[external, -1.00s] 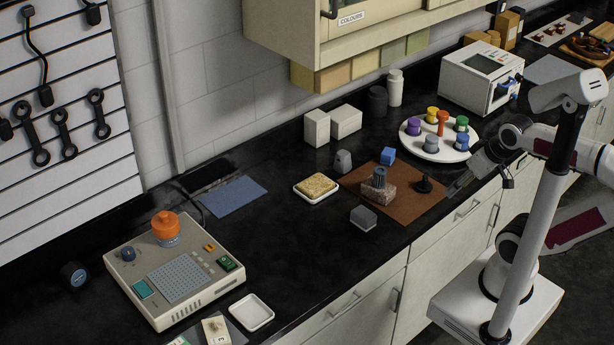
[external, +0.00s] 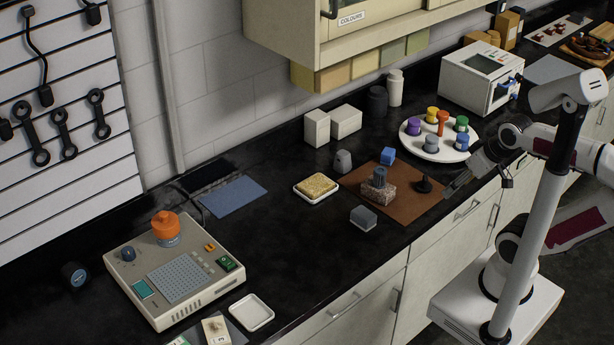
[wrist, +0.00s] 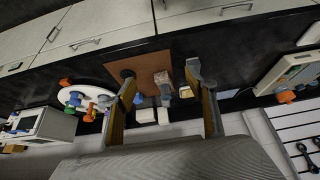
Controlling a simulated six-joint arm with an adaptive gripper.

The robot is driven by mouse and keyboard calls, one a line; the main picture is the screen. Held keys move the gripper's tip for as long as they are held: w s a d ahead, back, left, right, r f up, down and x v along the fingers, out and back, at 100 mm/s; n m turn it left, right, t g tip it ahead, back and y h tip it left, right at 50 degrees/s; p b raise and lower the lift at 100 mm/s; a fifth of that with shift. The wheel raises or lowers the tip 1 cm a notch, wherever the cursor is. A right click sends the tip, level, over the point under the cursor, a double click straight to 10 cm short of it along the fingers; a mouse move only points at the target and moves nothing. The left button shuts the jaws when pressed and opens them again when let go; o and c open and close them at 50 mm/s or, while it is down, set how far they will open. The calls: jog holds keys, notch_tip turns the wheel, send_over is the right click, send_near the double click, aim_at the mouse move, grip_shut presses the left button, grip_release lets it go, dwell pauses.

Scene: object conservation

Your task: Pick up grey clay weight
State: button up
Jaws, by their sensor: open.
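A small grey rounded weight-like piece (external: 343,161) stands on the black counter behind the brown mat (external: 408,212). A grey block (external: 363,218) lies at the mat's front-left edge. A dark grey ribbed cylinder (external: 379,176) stands on a speckled stone block (external: 378,194) on the mat. I cannot tell by material which grey piece is clay. My gripper (external: 456,186) is open and empty, right of the mat and apart from all of these. In the wrist view its two fingers (wrist: 160,82) spread apart, with the mat (wrist: 145,55) and stone block (wrist: 162,77) showing between them.
A white round tray (external: 440,153) with several coloured pieces stands behind my gripper. A sponge-like slab (external: 316,185) sits in a white dish.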

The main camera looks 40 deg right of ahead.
jog(key=w+a+r+m+t+y, duration=0.1)
jog(key=w+a+r+t, duration=0.3)
jog(key=w, duration=1.2)
jog(key=w+a+m+t+y, duration=0.15)
jog(key=w+a, duration=0.45)
jog(key=w, duration=1.1)
jog(key=m+h, duration=0.5)
jog(key=h, duration=0.4)
send_over(345, 156)
jog(key=s+a, duration=0.2)
jog(key=a, duration=0.5)
notch_tip(345, 156, down, 13)
jog(key=f+h, duration=0.1)
jog(key=s+d+f+m, duration=0.1)
jog(key=f, duration=0.1)
jog(key=d+f+g+h, duration=0.1)
jog(key=f, duration=0.1)
jog(key=shift+s+d+h, duration=0.25)
jog(key=shift+h, duration=0.1)
jog(key=shift+s+d+f+m+h, duration=0.25)
jog(key=shift+f+h, duration=0.05)
jog(key=shift+f, duration=0.1)
jog(key=shift+w, duration=0.1)
jog(key=shift+x, duration=1.25)
